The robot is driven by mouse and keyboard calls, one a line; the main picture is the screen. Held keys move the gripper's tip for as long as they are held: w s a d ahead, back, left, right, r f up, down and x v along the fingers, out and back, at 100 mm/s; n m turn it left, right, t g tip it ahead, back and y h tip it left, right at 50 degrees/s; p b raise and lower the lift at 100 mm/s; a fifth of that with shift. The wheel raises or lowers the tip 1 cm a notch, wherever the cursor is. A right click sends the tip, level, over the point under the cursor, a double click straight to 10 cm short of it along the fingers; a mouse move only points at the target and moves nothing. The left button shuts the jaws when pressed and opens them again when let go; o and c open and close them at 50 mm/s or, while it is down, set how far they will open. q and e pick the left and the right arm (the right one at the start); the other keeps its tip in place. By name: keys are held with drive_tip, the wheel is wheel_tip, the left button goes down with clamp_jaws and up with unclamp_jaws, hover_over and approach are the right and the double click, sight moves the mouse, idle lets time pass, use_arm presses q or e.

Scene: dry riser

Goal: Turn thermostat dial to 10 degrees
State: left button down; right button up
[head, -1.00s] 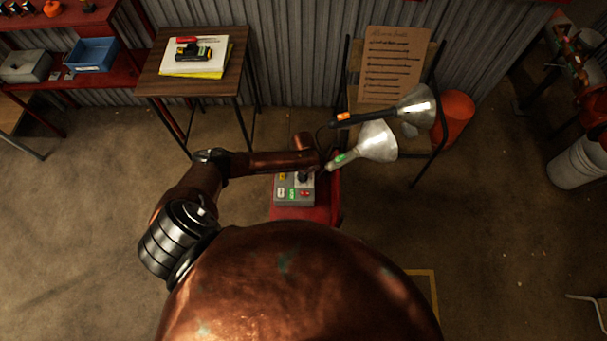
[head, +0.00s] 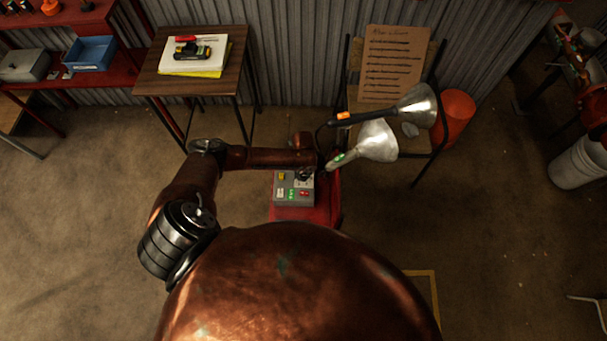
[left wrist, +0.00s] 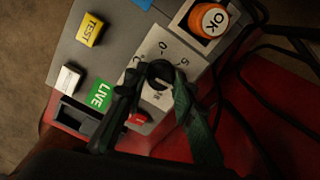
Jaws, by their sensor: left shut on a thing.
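A grey control box (head: 282,198) stands on a red stand (head: 300,214) in front of me. In the left wrist view, a black round dial (left wrist: 160,73) sits on a white scale plate (left wrist: 160,48) with marks 0 and 5 readable. Other marks are partly covered by the fingers, and I cannot read where the dial points. My left gripper (left wrist: 158,90) is shut on the dial, one finger on each side. In the head view my left gripper (head: 306,174) is small and dark at the box's top right. My right gripper is not in view.
Beside the dial are an orange OK button (left wrist: 209,20), a yellow TEST button (left wrist: 90,30), a green LIVE label (left wrist: 99,96) and a red switch (left wrist: 138,119). Black cables (left wrist: 262,80) run along the box's right.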

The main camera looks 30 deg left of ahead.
sight(303, 176)
use_arm(q)
drive_tip(key=shift+a+m, duration=0.1)
drive_tip(key=shift+m, duration=0.4)
drive_tip(key=c, duration=1.6)
unclamp_jaws()
drive_tip(key=shift+r, duration=0.2)
wheel_tip(303, 176, up, 12)
drive_tip(key=shift+f, duration=0.2)
